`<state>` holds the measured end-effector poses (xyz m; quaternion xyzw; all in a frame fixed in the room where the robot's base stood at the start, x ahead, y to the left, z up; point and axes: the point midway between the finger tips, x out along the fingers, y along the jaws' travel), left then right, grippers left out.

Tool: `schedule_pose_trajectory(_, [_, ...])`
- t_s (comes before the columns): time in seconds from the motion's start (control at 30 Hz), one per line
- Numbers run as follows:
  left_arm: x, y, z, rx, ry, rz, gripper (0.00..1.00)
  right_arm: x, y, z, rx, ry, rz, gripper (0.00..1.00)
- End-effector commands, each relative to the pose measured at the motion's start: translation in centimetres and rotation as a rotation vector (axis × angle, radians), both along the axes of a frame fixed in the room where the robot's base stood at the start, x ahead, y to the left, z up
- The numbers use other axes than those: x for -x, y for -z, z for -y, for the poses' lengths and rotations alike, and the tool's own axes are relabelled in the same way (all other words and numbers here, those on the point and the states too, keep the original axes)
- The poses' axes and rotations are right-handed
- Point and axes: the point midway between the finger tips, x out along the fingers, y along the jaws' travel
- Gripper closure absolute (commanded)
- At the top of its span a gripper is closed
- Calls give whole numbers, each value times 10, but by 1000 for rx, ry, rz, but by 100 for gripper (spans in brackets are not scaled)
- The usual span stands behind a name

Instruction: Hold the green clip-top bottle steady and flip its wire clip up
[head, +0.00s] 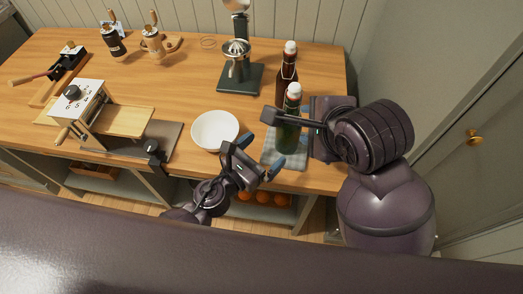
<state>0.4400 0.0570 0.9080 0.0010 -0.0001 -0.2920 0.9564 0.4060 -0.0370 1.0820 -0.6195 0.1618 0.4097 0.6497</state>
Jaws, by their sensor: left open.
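The green clip-top bottle (288,138) stands upright on a checked cloth (271,157) near the counter's front edge. Its pale stopper with a red ring shows at the top; the wire clip is too small to make out. My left gripper (261,152) is open at the bottle's front left, its blue-tipped fingers apart, with no clear contact visible. My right gripper (270,115) comes from the right and its dark finger crosses in front of the bottle's upper part. Its other finger is hidden, so I cannot tell whether it grips the bottle.
A brown clip-top bottle (287,72) stands just behind the green one. A white bowl (214,130) is to the left, and a citrus press (239,77) stands behind it. A wooden-bedded device (122,120) is farther left. A cabinet wall (420,70) bounds the right.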

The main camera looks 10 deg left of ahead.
Motion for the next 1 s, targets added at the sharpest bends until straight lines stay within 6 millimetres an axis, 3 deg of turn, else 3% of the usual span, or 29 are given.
schedule_pose_trajectory(0.7, [-77, -1, 52, 3, -1, 1, 0, 0, 0, 0, 0, 0, 0, 57])
schedule_pose_trajectory(1.0, [-88, 0, 59, 2, -1, 0, 0, 0, 0, 0, 0, 0, 0, 57])
